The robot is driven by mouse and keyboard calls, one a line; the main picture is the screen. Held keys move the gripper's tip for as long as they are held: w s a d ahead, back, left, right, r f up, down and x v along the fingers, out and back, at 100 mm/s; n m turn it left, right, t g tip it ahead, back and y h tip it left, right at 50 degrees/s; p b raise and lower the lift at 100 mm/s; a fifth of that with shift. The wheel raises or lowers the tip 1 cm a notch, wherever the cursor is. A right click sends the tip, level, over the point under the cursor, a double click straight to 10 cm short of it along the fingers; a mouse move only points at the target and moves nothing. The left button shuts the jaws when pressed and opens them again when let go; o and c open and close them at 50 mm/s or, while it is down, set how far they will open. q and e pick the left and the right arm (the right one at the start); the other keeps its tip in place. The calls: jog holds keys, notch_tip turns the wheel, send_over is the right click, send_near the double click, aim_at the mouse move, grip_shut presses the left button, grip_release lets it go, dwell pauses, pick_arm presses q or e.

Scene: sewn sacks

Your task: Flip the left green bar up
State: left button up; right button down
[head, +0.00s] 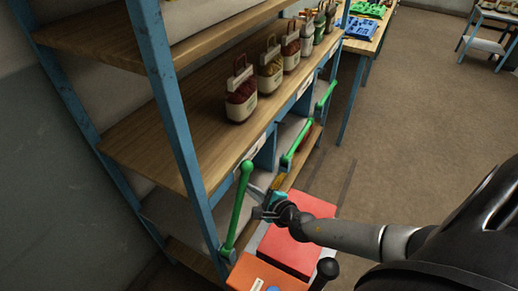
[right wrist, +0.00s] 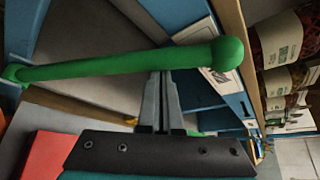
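The left green bar (head: 236,208) stands tilted up at the shelf's front edge, its round knob at the upper end. In the right wrist view the bar (right wrist: 120,64) runs across the picture, with its knob at the right. My right gripper (head: 253,191) is close beside the bar's upper part, on its right in the head view. In the right wrist view its fingers (right wrist: 160,78) are together, with tips at the bar's lower edge; contact is unclear. Nothing shows between them. My left gripper is out of view.
Other green bars (head: 297,143) (head: 326,95) sit farther along the blue-framed shelf (head: 165,140). Several bottle-like sacks (head: 241,92) stand on the wooden board. Red (head: 296,235) and orange (head: 262,276) boxes lie below my right gripper.

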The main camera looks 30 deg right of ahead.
notch_tip(320, 180, up, 19)
jog(key=p, duration=1.2)
jog(key=shift+p, duration=0.4)
jog(key=shift+d, duration=0.1)
